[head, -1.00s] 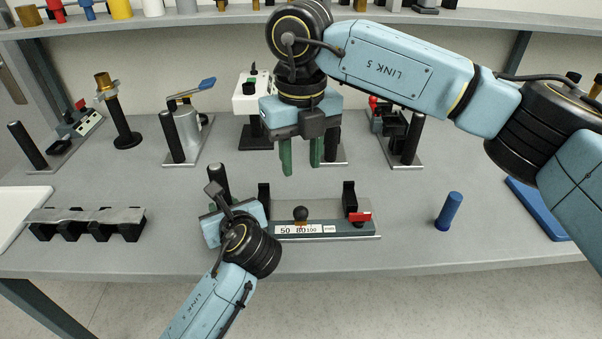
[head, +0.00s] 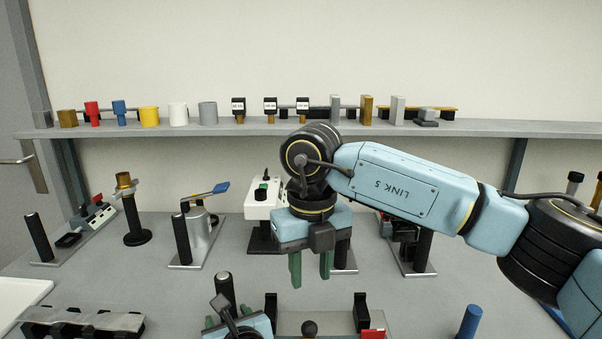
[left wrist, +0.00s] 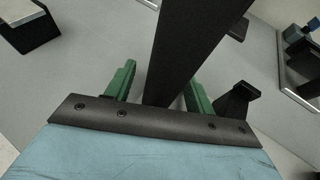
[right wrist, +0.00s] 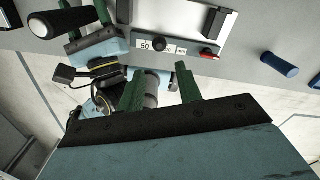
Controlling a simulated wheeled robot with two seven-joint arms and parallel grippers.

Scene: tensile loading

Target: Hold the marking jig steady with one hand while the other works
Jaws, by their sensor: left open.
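The marking jig (head: 289,325) is a grey bar with black uprights, a black knob and a red piece, at the bottom edge of the head view. It also shows in the right wrist view (right wrist: 185,28) with its number label. A black upright handle (head: 225,290) stands at its left end. My left gripper (head: 236,328) is at this handle, mostly cut off by the head view's edge. In the left wrist view its green fingers (left wrist: 158,88) stand open on either side of the dark handle, with gaps visible. My right gripper (head: 311,270) is open and empty, raised above the bench.
A blue cylinder (head: 470,323) stands right of the jig. A black clamp rack (head: 80,325) is at the left. Several fixtures, including a lever press (head: 196,240) and a white device (head: 265,199), line the back. A shelf (head: 250,129) of parts runs behind them.

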